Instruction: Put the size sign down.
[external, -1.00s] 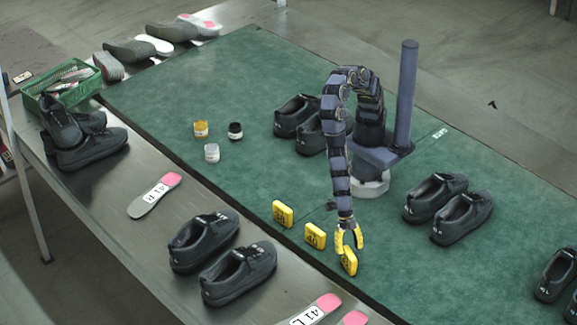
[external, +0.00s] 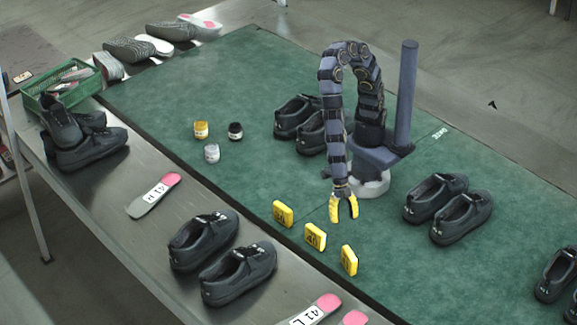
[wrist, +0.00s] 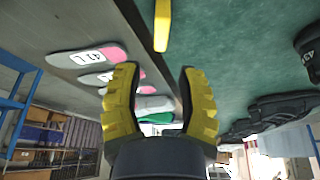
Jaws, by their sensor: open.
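Three yellow size signs stand in a row on the green mat near its front edge: a left sign (external: 283,214), a middle sign (external: 315,236) and a right sign (external: 349,260). My gripper (external: 344,212) is open and empty, above and behind the row, apart from the signs. In the wrist view its two yellow fingers (wrist: 160,90) are spread with nothing between them. One yellow sign (wrist: 162,25) shows ahead of the fingers at the top of that view; I cannot tell which one.
Dark shoe pairs stand right (external: 450,208), behind my arm (external: 308,125) and on the front metal table (external: 225,258). Several small jars (external: 212,153) sit mid-mat. An insole (external: 154,195) and a green basket (external: 62,90) lie left. The mat between jars and signs is clear.

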